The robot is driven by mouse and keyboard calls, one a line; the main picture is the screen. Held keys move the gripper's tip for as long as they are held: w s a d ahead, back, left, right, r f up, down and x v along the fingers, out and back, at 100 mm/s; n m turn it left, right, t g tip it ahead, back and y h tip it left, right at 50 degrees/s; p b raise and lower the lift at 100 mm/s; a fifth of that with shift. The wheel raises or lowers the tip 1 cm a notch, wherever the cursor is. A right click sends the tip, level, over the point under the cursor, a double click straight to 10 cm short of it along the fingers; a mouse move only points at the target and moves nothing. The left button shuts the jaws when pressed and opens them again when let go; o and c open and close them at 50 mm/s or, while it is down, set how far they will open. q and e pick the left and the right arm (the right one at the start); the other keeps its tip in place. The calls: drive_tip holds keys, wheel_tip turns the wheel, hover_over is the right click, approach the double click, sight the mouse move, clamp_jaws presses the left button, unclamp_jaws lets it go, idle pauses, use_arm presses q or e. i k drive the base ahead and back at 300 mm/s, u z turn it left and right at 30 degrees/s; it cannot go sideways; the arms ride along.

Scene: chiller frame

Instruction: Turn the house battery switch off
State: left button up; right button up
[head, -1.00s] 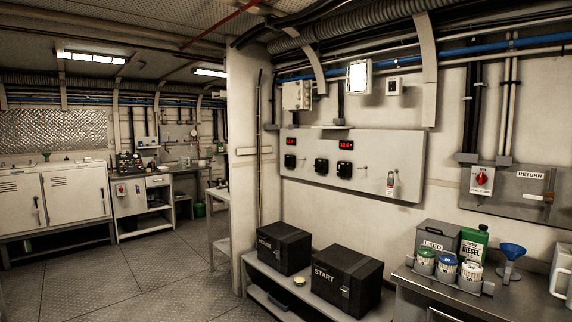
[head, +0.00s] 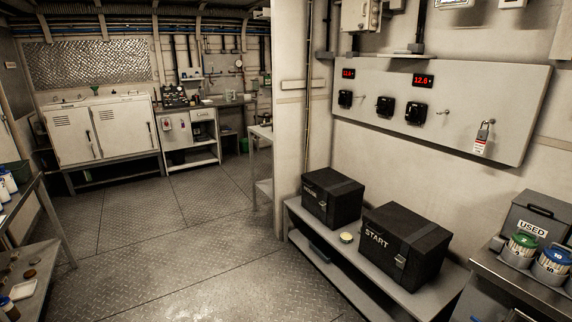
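A pale panel (head: 500,100) on the right wall carries several black rotary switches in a row: a left one (head: 345,98), a middle one (head: 385,106) and a right one (head: 416,112). Red displays (head: 348,73) and (head: 423,80) sit above the row. The switch labels are too small to read. A padlock with a tag (head: 482,138) hangs at the panel's right. Below stand two black battery boxes: the left box (head: 332,197), its lettering unclear, and one marked START (head: 403,243). Neither of my grippers shows.
The battery boxes stand on a low grey bench (head: 345,275) with a small round tin (head: 346,237). A counter (head: 515,280) with a USED bin (head: 535,225) is at the right. A shelf table (head: 45,215) stands at the left. The plate floor (head: 165,235) between is clear.

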sight(341, 98)
drive_tip(key=u, duration=0.35)
drive_tip(key=i, duration=2.3)
drive_tip(key=z, duration=0.6)
drive_tip(key=i, duration=1.35)
drive_tip(key=z, duration=1.25)
drive_tip(key=i, duration=0.5)
drive_tip(key=z, duration=0.15)
